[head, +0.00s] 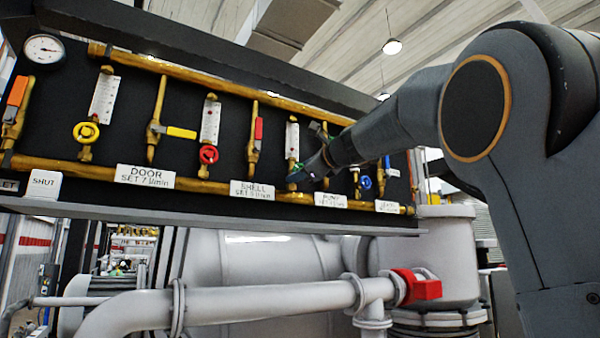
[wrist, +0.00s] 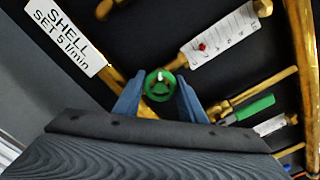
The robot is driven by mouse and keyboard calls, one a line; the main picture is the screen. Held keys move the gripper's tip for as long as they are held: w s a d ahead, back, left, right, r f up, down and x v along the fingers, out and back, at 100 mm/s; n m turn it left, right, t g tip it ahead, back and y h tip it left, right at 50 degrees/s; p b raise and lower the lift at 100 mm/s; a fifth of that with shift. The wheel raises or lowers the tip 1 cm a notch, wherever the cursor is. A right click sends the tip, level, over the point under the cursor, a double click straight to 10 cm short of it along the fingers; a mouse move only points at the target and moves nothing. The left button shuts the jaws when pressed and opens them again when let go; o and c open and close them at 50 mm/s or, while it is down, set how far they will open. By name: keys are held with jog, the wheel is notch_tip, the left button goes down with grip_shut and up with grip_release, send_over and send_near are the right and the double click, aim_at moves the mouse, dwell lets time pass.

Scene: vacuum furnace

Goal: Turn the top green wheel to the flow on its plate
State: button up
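The green wheel (wrist: 159,85) shows in the wrist view between the two blue fingers of my gripper (wrist: 160,78). The fingers are spread, one on each side of the wheel, with a small gap showing; I cannot tell whether either touches it. In the head view my gripper (head: 305,174) is at the third flow tube (head: 292,138), and the wheel is mostly hidden there. In the wrist view a flow tube (wrist: 222,38) with a scale and a red float lies above right of the wheel. The plate (head: 330,201) below my gripper is too small to read surely.
Yellow (head: 87,132), red (head: 208,154) and blue (head: 366,182) wheels sit along the panel. Coloured levers stand between, including a yellow one (head: 181,132) and a green one (wrist: 255,107) close to my gripper. The lower brass pipe (head: 210,187) runs below the wheels.

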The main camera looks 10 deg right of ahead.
jog(key=shift+c, duration=1)
jog(key=shift+n+b, duration=0.3)
jog(key=shift+b, duration=0.05)
jog(key=n+b, duration=0.3)
jog(key=shift+f+n, duration=0.15)
jog(key=shift+n, duration=0.25)
jog(key=n+b, duration=0.3)
jog(key=n, duration=0.2)
jog(key=shift+b, duration=0.4)
jog(key=n+b, duration=0.3)
jog(key=n, duration=0.2)
jog(key=shift+n, duration=0.4)
jog(key=shift+n+b, duration=0.85)
jog(key=shift+n, duration=1.45)
jog(key=shift+r, duration=0.2)
